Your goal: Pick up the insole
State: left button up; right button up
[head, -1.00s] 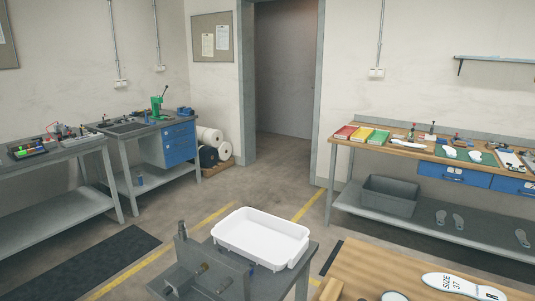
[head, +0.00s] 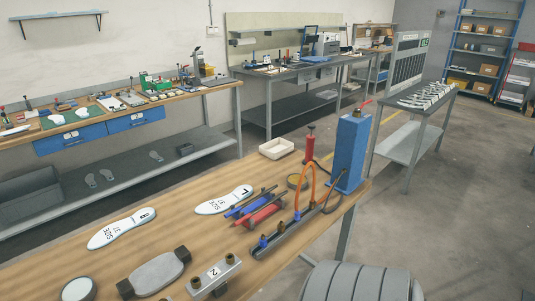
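Two white insoles lie flat on the wooden table in the head view. One insole (head: 122,228), marked R with size lettering, lies toward the left. The other insole (head: 224,199), marked L with size lettering, lies farther right, next to blue and red tools. Nothing touches the R insole. Neither of my grippers shows in the head view.
The wooden table (head: 60,262) also bears a grey clamp-like block (head: 158,273), a metal bracket marked 2 (head: 214,275), a blue box (head: 349,152), a red bottle (head: 309,143) and a small white tray (head: 276,148). A grey ribbed drum (head: 355,283) stands at the front right.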

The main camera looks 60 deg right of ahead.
aim_at(220, 205)
jog(key=z, duration=1.65)
jog(key=l+u, duration=0.25)
jog(key=u, duration=0.2)
jog(key=k+l+u, duration=0.1)
jog(key=u, duration=0.4)
jog(key=k+l+u, duration=0.1)
jog(key=l+u, duration=0.2)
jog(key=u, duration=0.15)
